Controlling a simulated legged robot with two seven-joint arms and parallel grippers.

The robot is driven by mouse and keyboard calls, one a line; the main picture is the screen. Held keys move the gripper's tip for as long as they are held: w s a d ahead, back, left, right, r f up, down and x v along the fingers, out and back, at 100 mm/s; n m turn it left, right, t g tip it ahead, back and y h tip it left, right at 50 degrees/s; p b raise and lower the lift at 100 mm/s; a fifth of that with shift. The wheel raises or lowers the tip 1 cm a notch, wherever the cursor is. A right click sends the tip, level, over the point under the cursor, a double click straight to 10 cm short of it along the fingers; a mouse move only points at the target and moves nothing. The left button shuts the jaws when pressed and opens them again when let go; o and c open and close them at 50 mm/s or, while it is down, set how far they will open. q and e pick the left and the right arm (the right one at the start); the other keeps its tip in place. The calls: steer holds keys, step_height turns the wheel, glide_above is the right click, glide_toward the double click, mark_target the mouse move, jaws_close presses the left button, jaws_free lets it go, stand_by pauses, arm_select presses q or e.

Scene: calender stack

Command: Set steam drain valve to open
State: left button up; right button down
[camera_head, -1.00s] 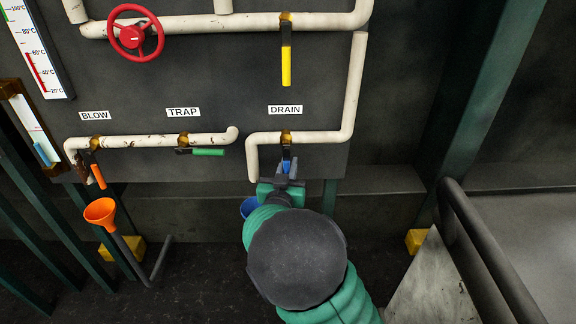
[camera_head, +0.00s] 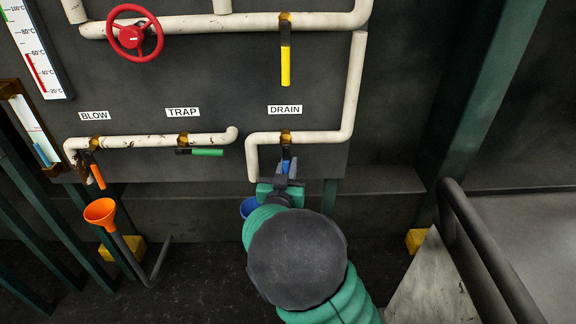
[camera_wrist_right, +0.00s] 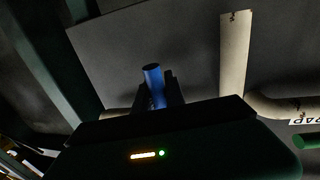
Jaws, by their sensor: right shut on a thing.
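The drain valve sits on the lower right pipe (camera_head: 330,136), under the DRAIN label (camera_head: 285,110). Its blue handle (camera_head: 286,166) hangs down from the brass valve body (camera_head: 286,138). My right gripper (camera_head: 287,172) is at the handle, its fingers shut on it. In the right wrist view the blue handle (camera_wrist_right: 153,85) stands between the two dark fingers (camera_wrist_right: 155,100). My gripper and arm hide the handle's lower end in the head view. My left gripper is not in view.
A yellow-handled valve (camera_head: 285,66) hangs above. To the left are a red handwheel (camera_head: 135,39), a green TRAP handle (camera_head: 207,152), an orange BLOW handle (camera_head: 98,176) and an orange funnel (camera_head: 100,211). A blue funnel (camera_head: 249,207) shows beside my arm. A dark railing (camera_head: 490,250) stands at right.

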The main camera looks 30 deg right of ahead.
steer(key=shift+f, duration=0.1)
steer(key=shift+s+d+r+n+t+p, duration=0.3)
steer(key=shift+d+n+p, duration=0.25)
steer(key=shift+n+p, duration=0.7)
steer(key=shift+s+d+r+n+t+p, duration=0.15)
steer(key=shift+s+d+n+p, duration=0.3)
steer(key=shift+n+p, duration=0.8)
steer(key=shift+s+d+r+n+t+p, duration=0.25)
steer(key=shift+d+n+p, duration=0.35)
steer(key=shift+n+p, duration=0.65)
steer(key=shift+s, duration=0.1)
steer(key=c, duration=1.4)
jaws_free()
steer(key=shift+r, duration=0.15)
steer(key=shift+d, duration=0.1)
